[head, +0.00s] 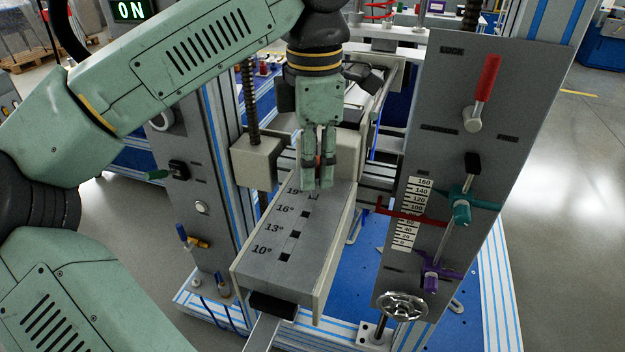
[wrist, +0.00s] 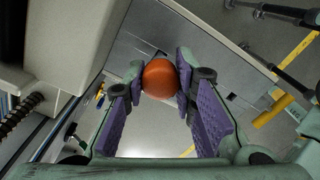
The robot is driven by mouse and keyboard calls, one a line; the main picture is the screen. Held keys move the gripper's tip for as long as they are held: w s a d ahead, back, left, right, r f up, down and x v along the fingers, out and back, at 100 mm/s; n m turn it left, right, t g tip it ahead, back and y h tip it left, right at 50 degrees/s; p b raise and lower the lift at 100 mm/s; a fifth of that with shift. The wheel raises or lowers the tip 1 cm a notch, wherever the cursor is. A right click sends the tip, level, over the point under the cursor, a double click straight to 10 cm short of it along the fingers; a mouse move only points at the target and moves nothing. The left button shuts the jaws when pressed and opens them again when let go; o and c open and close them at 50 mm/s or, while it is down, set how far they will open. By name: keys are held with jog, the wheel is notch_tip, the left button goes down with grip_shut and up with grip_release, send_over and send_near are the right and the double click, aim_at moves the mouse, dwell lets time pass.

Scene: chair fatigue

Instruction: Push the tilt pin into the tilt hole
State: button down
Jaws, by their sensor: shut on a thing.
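My gripper (head: 319,186) points down over the far end of the grey tilt plate (head: 267,268), close to the farthest marked hole, whose label is partly covered. Its fingers are shut on the tilt pin's round orange head (wrist: 159,78), which shows between the purple pads in the wrist view. A small bit of orange also shows between the fingers in the head view. The pin's shaft is hidden, so I cannot tell whether it is in a hole. Square tilt holes at 16° (head: 305,214), 13° (head: 295,234) and 10° (head: 284,257) are uncovered.
A grey block with a threaded rod (head: 254,164) stands just left of the plate. On the right is a control panel (head: 440,130) with a red lever (head: 482,92), a scale, coloured clamps and a handwheel (head: 402,306). A left panel (head: 212,225) carries knobs.

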jog(key=shift+r+p, duration=1.25)
jog(key=shift+r, duration=0.4)
jog(key=shift+r, duration=0.15)
jog(key=shift+r+p, duration=0.35)
jog(key=shift+r, duration=1.5)
jog(key=shift+d, duration=0.2)
